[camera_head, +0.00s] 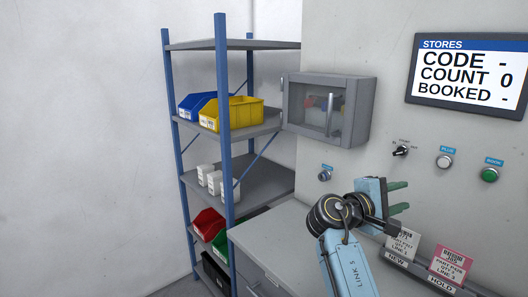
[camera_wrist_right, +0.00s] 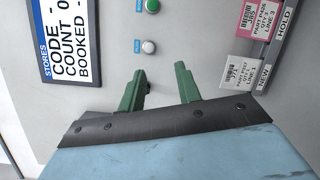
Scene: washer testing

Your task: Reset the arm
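My right arm (camera_head: 343,266), light blue and marked LINK 5, rises from the bottom of the head view. Its right gripper (camera_head: 407,196) points right in front of the grey panel, with two green fingers apart. In the right wrist view, the right gripper (camera_wrist_right: 160,70) is open, with nothing between its fingers. A dark knob on the panel partly shows beside the left finger. Whether the fingers touch the panel cannot be told. My left arm and gripper are not in view.
Panel items are a STORES screen (camera_head: 467,75), selector switch (camera_head: 401,151), white button (camera_head: 444,161), green button (camera_head: 489,175) and small knob (camera_head: 324,176). Label cards (camera_head: 450,264) stand low right. A wall cabinet (camera_head: 327,109) hangs above the counter (camera_head: 268,237); a bin shelf (camera_head: 222,150) stands left.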

